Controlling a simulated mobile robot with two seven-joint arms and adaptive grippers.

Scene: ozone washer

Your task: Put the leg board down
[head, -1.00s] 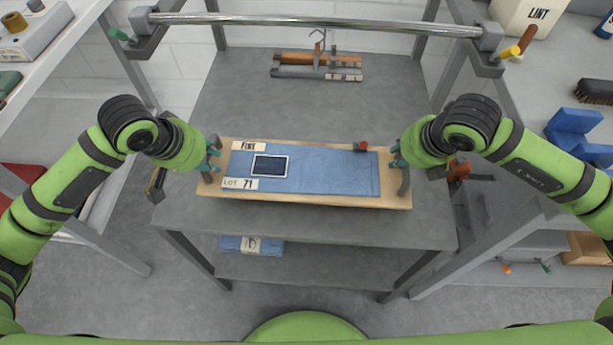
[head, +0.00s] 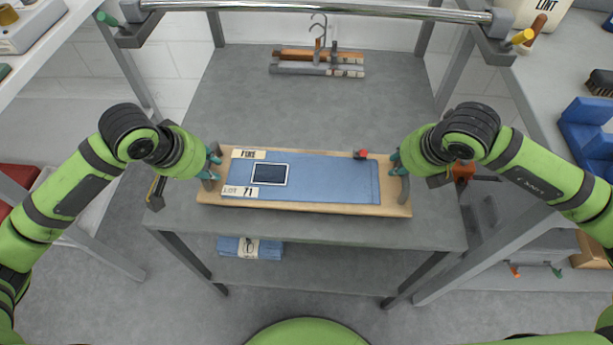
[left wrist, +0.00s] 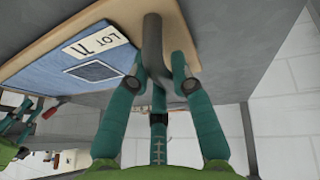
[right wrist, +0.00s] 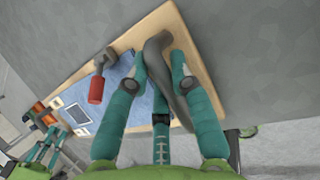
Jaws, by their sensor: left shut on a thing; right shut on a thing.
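The leg board (head: 310,207) is a pale wooden board with a blue cloth leg (head: 325,180) laid flat on it. It is level over the grey table top (head: 310,100), near its front edge; I cannot tell whether it touches. My left gripper (head: 213,162) is shut on the grey handle at the left end; the handle also shows in the left wrist view (left wrist: 152,45). My right gripper (head: 398,163) is shut on the right handle, seen in the right wrist view (right wrist: 160,60).
Brown and grey bars with a hook (head: 318,62) lie at the back of the table. A metal rail (head: 310,6) crosses above. Folded blue cloth (head: 250,248) sits on the lower shelf. The table between board and bars is clear.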

